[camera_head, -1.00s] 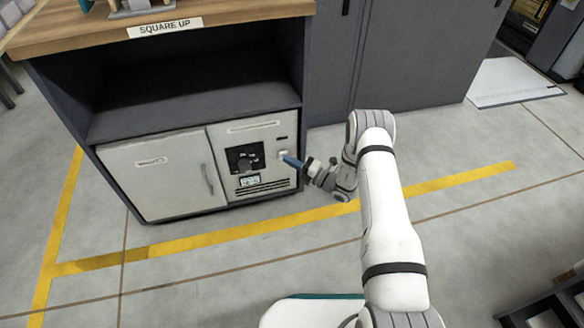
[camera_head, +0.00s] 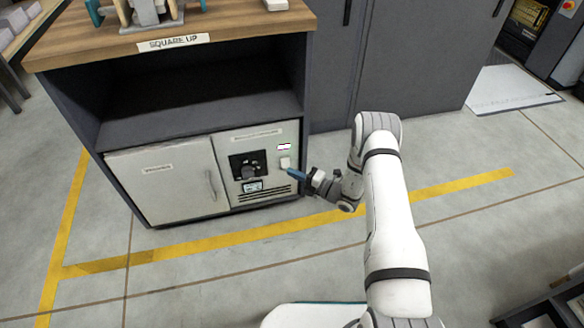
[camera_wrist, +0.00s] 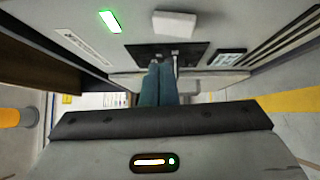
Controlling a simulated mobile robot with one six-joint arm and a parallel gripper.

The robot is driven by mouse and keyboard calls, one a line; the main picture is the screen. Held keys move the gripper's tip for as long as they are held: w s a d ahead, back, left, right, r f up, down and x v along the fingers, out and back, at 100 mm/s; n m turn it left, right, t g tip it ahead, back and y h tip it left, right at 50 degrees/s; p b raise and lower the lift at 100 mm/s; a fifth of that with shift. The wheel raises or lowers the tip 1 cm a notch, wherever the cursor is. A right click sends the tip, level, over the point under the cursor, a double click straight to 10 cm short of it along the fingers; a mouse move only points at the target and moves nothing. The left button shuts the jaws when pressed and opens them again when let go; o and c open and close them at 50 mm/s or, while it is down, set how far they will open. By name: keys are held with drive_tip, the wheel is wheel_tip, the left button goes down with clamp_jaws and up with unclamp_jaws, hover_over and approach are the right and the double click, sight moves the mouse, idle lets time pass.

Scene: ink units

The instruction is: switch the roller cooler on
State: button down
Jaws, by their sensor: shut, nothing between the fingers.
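The roller cooler (camera_head: 239,140) is the pale right-hand unit in the low cabinet, with a dark dial panel (camera_head: 248,165). Its small white switch block (camera_head: 285,162) is to the right of the dial and shows in the wrist view (camera_wrist: 175,23). The indicator lamp (camera_head: 284,147) above the switch is lit, and glows green in the wrist view (camera_wrist: 109,21). My gripper (camera_head: 290,171), with blue fingers, is shut and empty, its tips just below the switch in the head view. In the wrist view the fingers (camera_wrist: 159,72) show a gap from the switch.
A closed white door unit (camera_head: 165,187) fills the cabinet's left side. A wooden top (camera_head: 230,22) with a sign lies above, over an open dark shelf (camera_head: 200,100). Tall grey cabinets (camera_head: 410,60) stand to the right. The floor in front is clear, with a yellow line.

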drive_tip(key=r+p+v, duration=0.1)
drive_tip(key=p+v, duration=0.1)
drive_tip(key=v, duration=0.8)
drive_tip(key=shift+r, duration=0.2)
drive_tip(key=shift+w+r, duration=0.1)
drive_tip(key=s+a+r+n+g+h+p, duration=0.1)
drive_tip(key=s+r+n+g+p, duration=0.25)
drive_tip(key=r+n, duration=0.6)
drive_tip(key=s+a+r+n+g+h+p, duration=0.1)
drive_tip(key=s+a+r+n+g+p, duration=0.25)
drive_tip(key=r, duration=1.05)
drive_tip(key=s+r+n+g+h+p, duration=0.15)
drive_tip(key=r+n+g+p, duration=0.4)
drive_tip(key=r, duration=0.65)
drive_tip(key=s+d+r+n+t+h+p, duration=0.2)
drive_tip(key=s+d+r+n+h+p, duration=0.2)
drive_tip(key=r, duration=0.6)
drive_tip(key=s+d+r+n+t+h+p, duration=0.2)
drive_tip(key=s+d+r+n+h+p, duration=0.2)
drive_tip(key=s+r+n+p, duration=0.3)
drive_tip(key=s+d+r+n+t+h+p, duration=0.2)
drive_tip(key=s+d+r+n+h+p, duration=0.2)
drive_tip(key=s+r+n, duration=0.5)
wheel_tip(320, 180, up, 5)
drive_tip(key=n+p, duration=0.1)
drive_tip(key=n, duration=0.2)
drive_tip(key=shift+s+p, duration=0.2)
drive_tip(key=shift+p, duration=0.2)
drive_tip(key=shift+r+h, duration=0.1)
drive_tip(key=shift+h, duration=0.15)
